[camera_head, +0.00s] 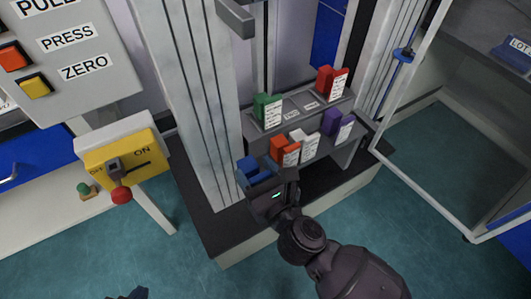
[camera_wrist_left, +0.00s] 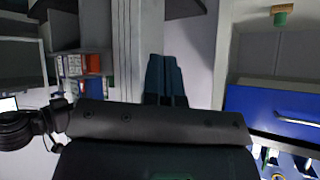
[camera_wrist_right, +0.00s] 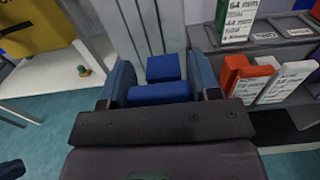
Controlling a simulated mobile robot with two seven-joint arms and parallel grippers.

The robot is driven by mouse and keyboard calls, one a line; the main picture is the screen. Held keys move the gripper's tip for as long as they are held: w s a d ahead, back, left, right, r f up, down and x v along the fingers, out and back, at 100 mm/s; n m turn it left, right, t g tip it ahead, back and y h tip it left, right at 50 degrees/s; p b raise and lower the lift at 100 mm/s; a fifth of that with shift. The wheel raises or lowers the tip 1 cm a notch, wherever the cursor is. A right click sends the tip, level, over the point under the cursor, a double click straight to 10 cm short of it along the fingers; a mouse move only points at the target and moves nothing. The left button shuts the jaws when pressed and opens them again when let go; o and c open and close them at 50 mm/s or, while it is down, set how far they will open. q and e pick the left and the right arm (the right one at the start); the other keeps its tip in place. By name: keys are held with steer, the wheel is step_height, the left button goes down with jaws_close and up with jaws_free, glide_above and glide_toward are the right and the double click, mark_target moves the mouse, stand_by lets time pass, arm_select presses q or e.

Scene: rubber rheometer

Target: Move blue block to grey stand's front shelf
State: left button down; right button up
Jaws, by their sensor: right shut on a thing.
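The blue block (camera_head: 254,168) is between the fingers of my right gripper (camera_head: 262,180), raised just left of the grey stand (camera_head: 300,116). In the right wrist view, the blue block (camera_wrist_right: 163,82) sits between the two fingers of the right gripper (camera_wrist_right: 163,84). The stand has two levels. Its lower front shelf carries an orange-red block (camera_head: 284,150), a white block (camera_head: 304,146) and a purple block (camera_head: 337,124). My left gripper (camera_wrist_left: 165,78) has its fingers together and empty in the left wrist view; its tip barely shows at the head view's bottom edge.
A green block (camera_head: 267,110) and a red block (camera_head: 331,83) stand on the upper level. A pale upright column (camera_head: 195,110) rises left of the stand. A yellow switch box (camera_head: 120,160) is further left, and a clear door frame (camera_head: 430,190) stands open at right.

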steer(key=w+b, duration=0.1)
steer(key=w, duration=0.8)
steer(key=f+b, duration=0.1)
steer(key=f, duration=0.1)
steer(key=f+b, duration=0.2)
steer(key=f, duration=0.1)
steer(key=d+f+b, duration=0.1)
steer(key=f+b, duration=0.1)
steer(key=shift+w+f, duration=0.15)
steer(key=shift+f, duration=0.2)
steer(key=shift+r, duration=0.15)
steer(key=o, duration=1)
steer(key=shift+c, duration=0.2)
arm_select(q)
steer(key=shift+w+d+f+m+t, duration=0.2)
steer(key=shift+w+d+m+t, duration=0.1)
steer(key=shift+w, duration=0.1)
steer(key=shift+w+d+f+m+t, duration=0.2)
steer(key=shift+w+m, duration=0.1)
steer(key=shift+w, duration=0.1)
